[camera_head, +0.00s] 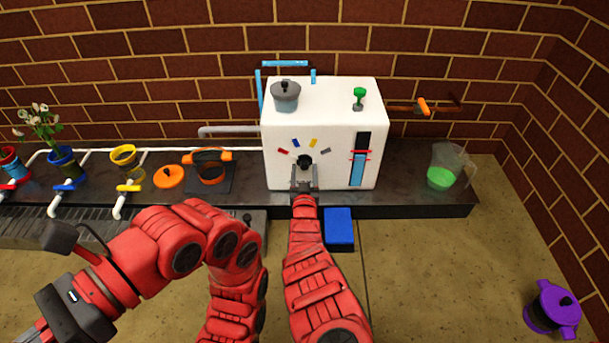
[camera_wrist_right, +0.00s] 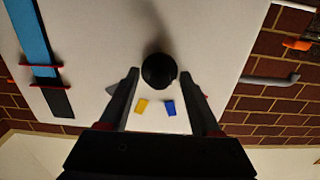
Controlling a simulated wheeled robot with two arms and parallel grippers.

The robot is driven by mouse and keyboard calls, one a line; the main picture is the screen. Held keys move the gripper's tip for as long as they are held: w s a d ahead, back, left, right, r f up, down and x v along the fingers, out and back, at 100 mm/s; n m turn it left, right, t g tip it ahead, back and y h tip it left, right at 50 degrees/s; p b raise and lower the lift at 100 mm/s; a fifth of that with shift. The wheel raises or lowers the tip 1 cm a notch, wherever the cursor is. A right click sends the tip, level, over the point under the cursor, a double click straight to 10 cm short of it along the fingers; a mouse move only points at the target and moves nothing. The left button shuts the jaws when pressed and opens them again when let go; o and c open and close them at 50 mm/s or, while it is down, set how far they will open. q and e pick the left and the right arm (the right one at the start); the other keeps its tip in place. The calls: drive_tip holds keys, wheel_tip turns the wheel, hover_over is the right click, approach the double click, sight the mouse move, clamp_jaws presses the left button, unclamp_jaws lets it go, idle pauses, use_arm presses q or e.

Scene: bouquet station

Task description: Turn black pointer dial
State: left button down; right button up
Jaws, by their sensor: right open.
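The black pointer dial (camera_head: 304,160) is on the front of the white box (camera_head: 281,176). Red, blue, yellow and grey marks form an arc above it. My right gripper (camera_head: 304,178) is just below and in front of the dial. In the right wrist view the dial (camera_wrist_right: 159,70) sits between the tips of the two open fingers of my right gripper (camera_wrist_right: 160,77), with slim gaps at its sides. I cannot tell which mark the pointer faces. My left arm shows at the lower left, but its fingers are outside the picture.
A blue slider (camera_head: 357,170) is right of the dial. A grey pot (camera_head: 286,91) and a green-topped item (camera_head: 359,97) are on the box. A measuring jug (camera_head: 445,165) stands right, an orange pot (camera_head: 209,167) left. A blue block (camera_head: 338,226) is below the counter edge.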

drive_tip(key=shift+w+r, duration=0.15)
drive_tip(key=shift+w, duration=0.1)
clamp_jaws()
idle(0.4)
